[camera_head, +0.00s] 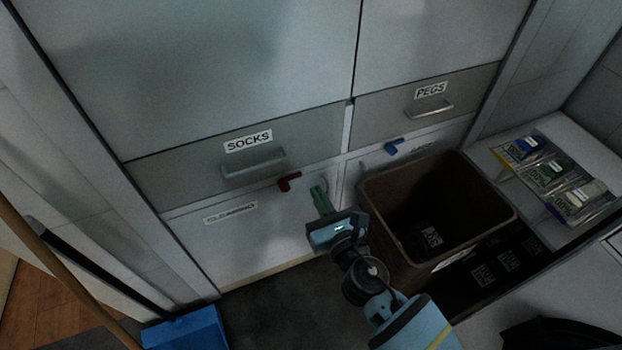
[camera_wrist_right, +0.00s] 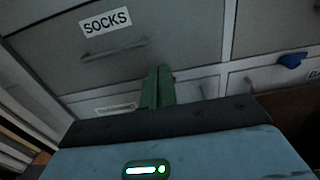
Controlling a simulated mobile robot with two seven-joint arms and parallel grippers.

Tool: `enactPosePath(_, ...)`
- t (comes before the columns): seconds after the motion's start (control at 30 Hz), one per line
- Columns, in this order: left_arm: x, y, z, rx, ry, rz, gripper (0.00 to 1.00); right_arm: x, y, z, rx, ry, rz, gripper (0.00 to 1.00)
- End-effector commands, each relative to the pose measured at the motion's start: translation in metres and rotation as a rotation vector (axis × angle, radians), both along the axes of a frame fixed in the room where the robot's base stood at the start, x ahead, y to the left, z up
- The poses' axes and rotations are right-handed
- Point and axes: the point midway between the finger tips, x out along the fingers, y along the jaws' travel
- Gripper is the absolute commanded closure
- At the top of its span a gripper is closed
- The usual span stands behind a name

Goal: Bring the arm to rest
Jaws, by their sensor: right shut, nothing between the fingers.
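My right gripper (camera_head: 320,198) has green fingers and is shut and empty. It is in front of the cabinet fronts, below the SOCKS drawer (camera_head: 185,178) and left of the brown bin. Its closed fingers also show in the right wrist view (camera_wrist_right: 158,88), pointing at the cabinet. My right arm (camera_head: 385,300) comes in from the bottom of the head view. My left gripper is not in view.
A brown bin (camera_head: 376,215) stands right of my gripper. Red (camera_head: 289,182) and blue (camera_head: 393,146) handles stick out of the lower fronts. The PEGS drawer (camera_head: 470,88) is upper right. Labelled packets (camera_head: 548,172) lie on a white ledge. A blue dustpan-like thing (camera_head: 185,330) stands lower left.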

Motion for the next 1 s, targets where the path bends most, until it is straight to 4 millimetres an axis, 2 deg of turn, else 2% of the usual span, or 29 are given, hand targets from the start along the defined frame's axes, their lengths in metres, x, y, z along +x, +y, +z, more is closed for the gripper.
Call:
enactPosePath(0.2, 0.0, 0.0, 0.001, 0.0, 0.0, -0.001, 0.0, -0.012, -0.005, -0.001, -0.001, 0.001, -0.001, 1.0)
enactPosePath(0.57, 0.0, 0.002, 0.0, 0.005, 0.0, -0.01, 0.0, -0.013, -0.005, -0.001, 0.001, 0.003, -0.001, 1.0)
enactPosePath(0.67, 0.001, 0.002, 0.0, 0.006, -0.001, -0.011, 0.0, -0.019, -0.009, -0.009, 0.057, 0.044, -0.012, 1.0)
enactPosePath(0.77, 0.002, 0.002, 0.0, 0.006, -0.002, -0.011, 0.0, -0.039, -0.02, -0.032, 0.229, 0.166, -0.049, 1.0)
enactPosePath(0.83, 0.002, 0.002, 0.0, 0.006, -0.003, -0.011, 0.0, -0.061, -0.032, -0.054, 0.418, 0.294, -0.097, 1.0)
enactPosePath(1.0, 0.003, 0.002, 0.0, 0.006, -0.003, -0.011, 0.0, -0.134, -0.066, -0.112, 0.971, 0.619, -0.302, 1.0)
